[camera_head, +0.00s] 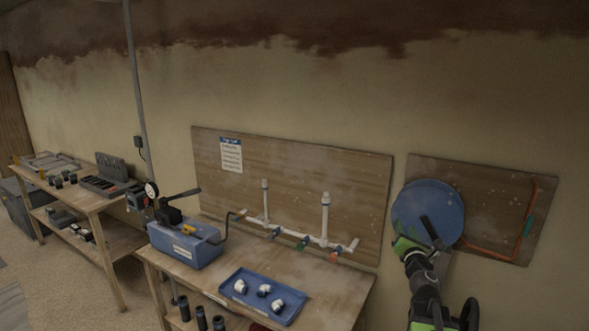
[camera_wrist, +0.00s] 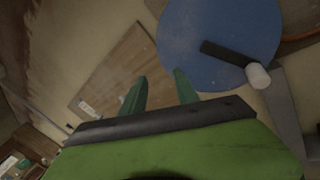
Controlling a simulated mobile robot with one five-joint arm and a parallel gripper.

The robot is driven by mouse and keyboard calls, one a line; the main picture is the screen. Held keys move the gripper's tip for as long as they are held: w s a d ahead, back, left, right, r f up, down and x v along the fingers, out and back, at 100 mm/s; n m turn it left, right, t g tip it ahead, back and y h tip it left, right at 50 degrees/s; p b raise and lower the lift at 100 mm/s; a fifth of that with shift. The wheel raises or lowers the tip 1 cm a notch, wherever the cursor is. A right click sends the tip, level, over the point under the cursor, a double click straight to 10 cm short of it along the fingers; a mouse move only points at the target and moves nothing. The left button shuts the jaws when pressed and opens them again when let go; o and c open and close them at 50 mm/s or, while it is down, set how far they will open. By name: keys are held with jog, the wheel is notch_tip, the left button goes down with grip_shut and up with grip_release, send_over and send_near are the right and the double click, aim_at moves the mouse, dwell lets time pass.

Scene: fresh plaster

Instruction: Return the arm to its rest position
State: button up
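My gripper (camera_wrist: 161,76) shows in the wrist view with its two green fingers spread apart and nothing between them. In the head view my dark arm reaches up from the lower right, and the green gripper (camera_head: 400,239) is in front of the lower left of a round blue disc (camera_head: 425,200). The disc also fills the upper right of the wrist view (camera_wrist: 205,25), with a dark bar and a white knob on it. I cannot tell the exact gap between the fingers and the disc.
A brown board (camera_head: 500,190) with an orange hose is behind the disc. Left of my arm, a wooden bench (camera_head: 330,290) holds a blue pump box (camera_head: 185,246), a blue tray (camera_head: 262,314) with white fittings, and white pipework (camera_head: 325,215). Another bench (camera_head: 95,205) stands far left.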

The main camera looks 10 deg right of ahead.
jog(key=w+a+f+m+g+h+b, duration=0.1)
jog(key=a+f+m+g, duration=0.1)
jog(key=a+f+m, duration=0.3)
jog(key=w+a+f+m+g, duration=0.1)
jog(key=a+f+m+g, duration=0.15)
jog(key=a+m, duration=0.4)
jog(key=s+a+f+m+g+y, duration=0.2)
jog(key=s+a+f+m+g, duration=0.35)
jog(key=a+f, duration=0.55)
jog(key=s+a+f+m+g+y, duration=0.2)
jog(key=s+a+f+m+g, duration=0.1)
jog(key=s, duration=0.6)
jog(key=s+a+f+m+g+y, duration=0.1)
jog(key=s+a+f+m+g, duration=0.2)
jog(key=s+f+m+g, duration=0.2)
jog(key=s+f+m, duration=0.1)
jog(key=s+m, duration=0.2)
jog(key=shift+s+a+y+b, duration=0.15)
jog(key=shift+s+y+b, duration=0.2)
jog(key=shift+y, duration=0.05)
